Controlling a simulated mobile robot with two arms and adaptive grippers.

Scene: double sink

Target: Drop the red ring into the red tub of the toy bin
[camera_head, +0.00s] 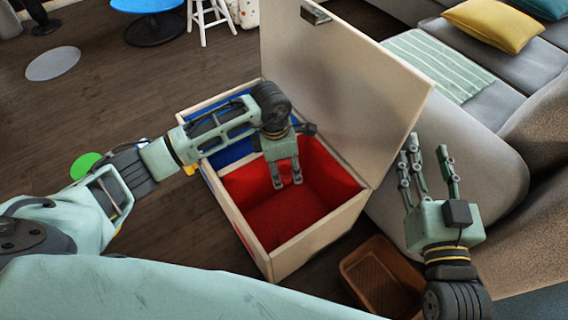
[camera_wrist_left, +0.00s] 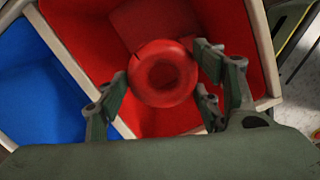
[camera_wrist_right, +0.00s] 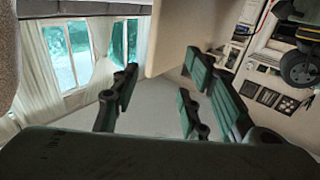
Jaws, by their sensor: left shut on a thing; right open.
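The toy bin (camera_head: 262,262) stands open on the floor with a red tub (camera_head: 325,185) and a blue tub (camera_head: 232,152); both tubs also show in the left wrist view, the red one (camera_wrist_left: 85,40) and the blue one (camera_wrist_left: 38,85). My left gripper (camera_head: 288,184) points down over the red tub. In the left wrist view it is shut on the red ring (camera_wrist_left: 162,98), with the red tub's inside behind the ring. In the head view the ring is hard to make out against the red. My right gripper (camera_head: 428,155) is open and empty, right of the bin, pointing up.
The raised lid (camera_head: 345,90) stands along the bin's far right side. A grey sofa (camera_head: 470,150) with cushions is at the right. A green disc (camera_head: 86,165) lies on the floor at the left.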

